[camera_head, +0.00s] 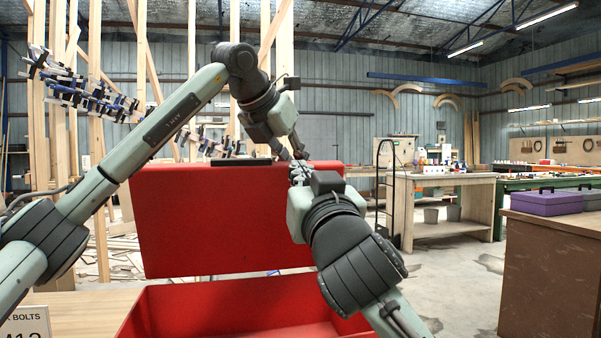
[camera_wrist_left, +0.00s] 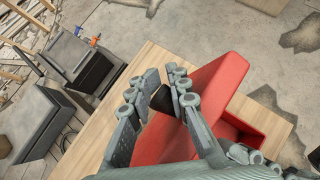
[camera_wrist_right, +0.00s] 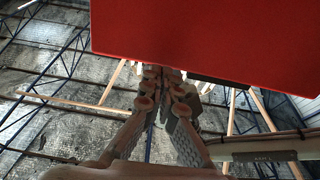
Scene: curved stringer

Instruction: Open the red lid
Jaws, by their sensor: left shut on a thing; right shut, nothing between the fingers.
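The red lid (camera_head: 200,220) stands raised above the back of the red box (camera_head: 230,300), whose inside shows in the head view. A black handle (camera_head: 240,161) sits on the lid's top edge. My left gripper (camera_head: 296,153) is at the top edge; in the left wrist view its fingers (camera_wrist_left: 160,84) close around a black piece that looks like the handle. The exact contact is hard to tell. My right gripper (camera_head: 300,168) is shut and empty near the lid's top right corner, close to the left fingertips. In the right wrist view its fingers (camera_wrist_right: 163,85) overlap the lid's edge (camera_wrist_right: 205,45).
The box is on a wooden table (camera_head: 70,310) with a label sign (camera_head: 25,322) at front left. A workbench (camera_head: 440,205) stands behind at right. A brown cabinet (camera_head: 550,270) with purple cases (camera_head: 547,202) is at far right. Floor is open between.

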